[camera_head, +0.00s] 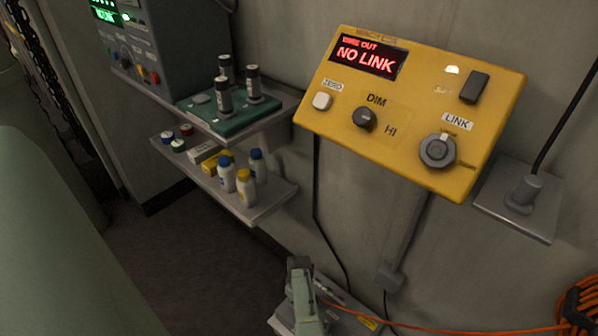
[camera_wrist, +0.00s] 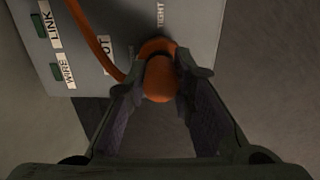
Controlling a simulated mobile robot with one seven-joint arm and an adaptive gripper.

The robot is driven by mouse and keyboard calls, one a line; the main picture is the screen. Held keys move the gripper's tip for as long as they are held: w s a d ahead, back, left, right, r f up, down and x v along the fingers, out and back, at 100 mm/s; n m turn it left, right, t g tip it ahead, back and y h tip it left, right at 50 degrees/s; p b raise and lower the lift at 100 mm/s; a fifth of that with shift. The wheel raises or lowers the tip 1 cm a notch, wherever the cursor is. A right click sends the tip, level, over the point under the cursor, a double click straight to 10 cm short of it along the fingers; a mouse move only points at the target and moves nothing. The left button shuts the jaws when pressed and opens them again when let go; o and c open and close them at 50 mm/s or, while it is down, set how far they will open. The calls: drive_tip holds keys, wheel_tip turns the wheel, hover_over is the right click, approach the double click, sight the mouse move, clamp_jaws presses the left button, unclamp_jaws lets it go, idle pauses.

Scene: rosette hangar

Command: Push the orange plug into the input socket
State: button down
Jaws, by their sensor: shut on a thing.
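The orange plug (camera_wrist: 159,82) is between the fingertips of my gripper (camera_wrist: 165,75) in the wrist view, and the jaws are shut on it. Its far end is against or just over the face of a grey box (camera_wrist: 90,75). The socket mouth is hidden behind the plug, so I cannot tell how deep it sits. A label ending in "UT" is beside the plug, near the orange cable (camera_wrist: 95,45). In the head view my gripper (camera_head: 302,292) is low at the bottom centre, and the plug is hidden there.
The grey box carries "LINK" and "WIRE" labels beside green patches. A yellow panel (camera_head: 430,95) on the wall reads "NO LINK" in red. An orange cable coil (camera_head: 578,305) is at the lower right. Bottles stand on a shelf (camera_head: 262,200) at left.

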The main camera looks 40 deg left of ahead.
drive_tip(key=shift+f, duration=0.1)
idle(0.7)
drive_tip(key=c, duration=1.3)
unclamp_jaws()
wheel_tip(320, 180, up, 12)
